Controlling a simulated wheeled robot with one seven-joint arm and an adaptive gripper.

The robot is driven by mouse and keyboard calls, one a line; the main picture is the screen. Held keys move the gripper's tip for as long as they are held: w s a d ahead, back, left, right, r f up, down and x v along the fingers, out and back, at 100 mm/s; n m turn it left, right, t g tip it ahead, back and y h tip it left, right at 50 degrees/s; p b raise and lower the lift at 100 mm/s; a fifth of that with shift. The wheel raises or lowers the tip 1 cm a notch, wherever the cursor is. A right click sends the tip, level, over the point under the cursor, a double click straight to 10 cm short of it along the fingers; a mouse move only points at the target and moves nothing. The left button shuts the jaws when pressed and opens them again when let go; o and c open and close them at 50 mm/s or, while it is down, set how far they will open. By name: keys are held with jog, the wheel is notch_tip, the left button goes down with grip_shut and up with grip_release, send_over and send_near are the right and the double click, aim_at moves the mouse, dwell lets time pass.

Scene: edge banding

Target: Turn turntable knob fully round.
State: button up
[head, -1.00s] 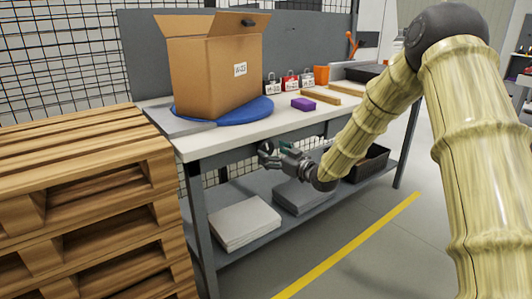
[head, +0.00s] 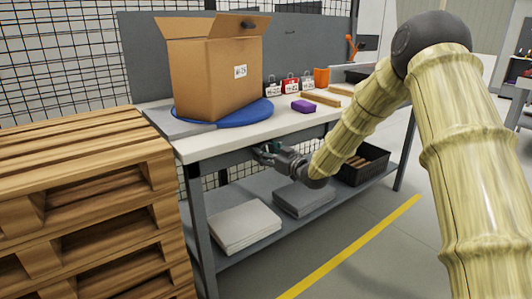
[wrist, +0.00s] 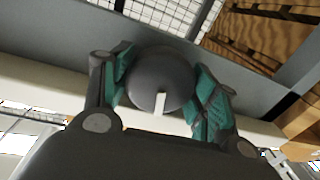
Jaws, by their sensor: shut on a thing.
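The turntable knob (wrist: 160,78) is a dark grey round knob with a pale pointer mark, under the front edge of the bench. In the wrist view it sits between the teal pads of my gripper (wrist: 165,95), one finger on each side. My gripper is shut on it; in the head view my gripper (head: 265,153) is at the bench's front rail and hides the knob. The blue turntable (head: 232,115) lies on the bench top, with an open cardboard box (head: 205,85) standing on it. The box has a white label on its right face.
The white bench top (head: 195,148) also holds a purple block (head: 304,105), several padlocks and an orange cup (head: 321,76). A wooden pallet stack (head: 85,200) stands close at the left. The lower shelf carries grey slabs (head: 240,225) and a dark crate (head: 365,165).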

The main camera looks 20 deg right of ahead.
jog(key=shift+n, duration=0.8)
jog(key=o, duration=1)
jog(key=shift+o, duration=0.2)
jog(key=v, duration=1.2)
jog(key=shift+d, duration=0.1)
